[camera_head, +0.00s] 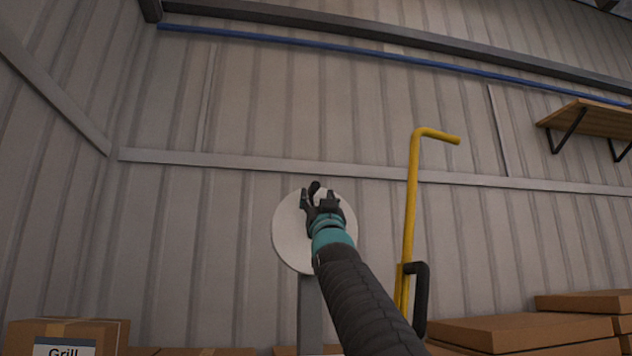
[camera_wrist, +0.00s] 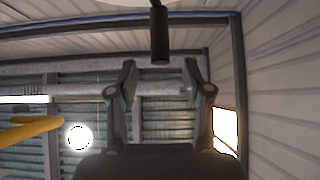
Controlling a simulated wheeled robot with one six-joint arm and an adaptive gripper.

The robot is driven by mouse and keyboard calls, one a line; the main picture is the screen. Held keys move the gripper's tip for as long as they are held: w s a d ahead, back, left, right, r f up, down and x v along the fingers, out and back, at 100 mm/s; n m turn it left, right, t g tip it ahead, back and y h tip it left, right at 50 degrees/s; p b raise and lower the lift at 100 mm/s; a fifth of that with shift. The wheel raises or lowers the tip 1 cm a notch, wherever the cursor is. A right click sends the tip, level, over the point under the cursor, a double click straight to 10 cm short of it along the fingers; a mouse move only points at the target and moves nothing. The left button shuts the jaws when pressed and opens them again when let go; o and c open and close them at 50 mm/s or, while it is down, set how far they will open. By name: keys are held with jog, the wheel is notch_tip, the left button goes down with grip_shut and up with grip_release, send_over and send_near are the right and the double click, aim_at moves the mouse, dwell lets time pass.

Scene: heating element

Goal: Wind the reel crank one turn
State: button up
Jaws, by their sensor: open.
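The reel shows in the head view as a pale round disc (camera_head: 289,236) on a grey post (camera_head: 310,312). The crank handle (camera_head: 314,187) is a dark stub near the disc's top edge, partly hidden by my gripper. My gripper (camera_head: 320,199) is in front of the upper part of the disc. In the wrist view the dark cylindrical handle (camera_wrist: 160,36) hangs from the top edge, and my open gripper (camera_wrist: 160,68) has one finger to each side of its line. The handle's lower end is near fingertip level; I cannot tell its depth between them. The crank arm is not clearly visible.
A yellow upright frame (camera_head: 410,215) with a black loop handle (camera_head: 421,300) stands right of my arm. Cardboard boxes are stacked at the lower right (camera_head: 520,331) and lower left (camera_head: 100,332). A wooden shelf (camera_head: 592,118) is on the corrugated wall.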

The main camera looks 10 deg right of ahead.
aim_at(316, 190)
jog(key=shift+p+x, duration=0.95)
jog(key=shift+x, duration=0.7)
grip_shut()
